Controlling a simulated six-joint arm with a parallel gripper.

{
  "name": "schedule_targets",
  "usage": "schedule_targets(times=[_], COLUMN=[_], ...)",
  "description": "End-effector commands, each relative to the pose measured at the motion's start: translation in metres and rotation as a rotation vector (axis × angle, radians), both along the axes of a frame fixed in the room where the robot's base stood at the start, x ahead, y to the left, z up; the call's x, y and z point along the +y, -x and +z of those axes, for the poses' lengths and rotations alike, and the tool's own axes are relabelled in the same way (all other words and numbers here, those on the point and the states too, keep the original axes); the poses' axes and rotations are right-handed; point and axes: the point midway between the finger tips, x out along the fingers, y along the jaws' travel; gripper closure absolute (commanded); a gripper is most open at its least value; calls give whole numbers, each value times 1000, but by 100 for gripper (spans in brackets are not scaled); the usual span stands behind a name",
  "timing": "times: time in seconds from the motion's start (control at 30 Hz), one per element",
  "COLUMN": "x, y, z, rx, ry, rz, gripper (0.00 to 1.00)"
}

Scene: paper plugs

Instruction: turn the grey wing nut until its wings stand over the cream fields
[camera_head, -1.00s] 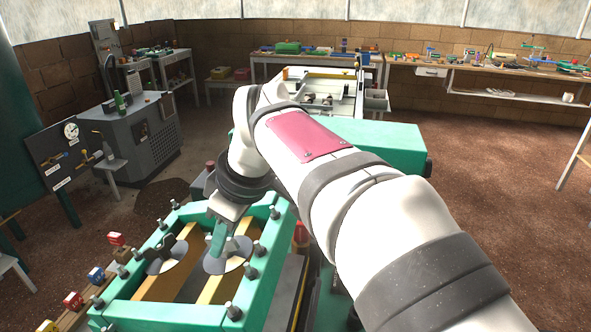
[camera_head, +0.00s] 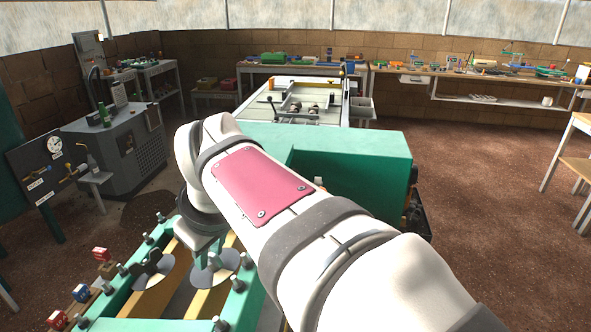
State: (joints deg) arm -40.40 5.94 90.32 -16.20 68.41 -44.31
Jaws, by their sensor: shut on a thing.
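My gripper (camera_head: 207,258) points down at the right-hand pale round disc (camera_head: 213,281) inside the green frame and is shut on the grey wing nut (camera_head: 230,259). The nut is mostly hidden by the fingers and wrist; one grey part shows at the right. A dark wing nut (camera_head: 150,263) stands on the left-hand disc (camera_head: 160,277), apart from my gripper.
The green frame (camera_head: 130,290) carries several upright bolts along its rims. Yellow-brown bars (camera_head: 208,303) run beneath the discs. Small coloured blocks (camera_head: 82,293) sit left of the frame. A large green housing (camera_head: 365,160) stands behind my arm, which covers the frame's right side.

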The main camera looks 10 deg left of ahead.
Motion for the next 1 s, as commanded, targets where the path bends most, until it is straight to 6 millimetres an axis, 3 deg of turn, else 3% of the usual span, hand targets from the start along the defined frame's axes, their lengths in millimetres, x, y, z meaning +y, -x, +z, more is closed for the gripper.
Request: schedule_targets(times=[0.43, 1.0], x=[2, 2], y=[3, 3], z=[0, -1], rx=[-76, -91], ry=[0, 0], rz=[-233, -285], gripper=[100, 100])
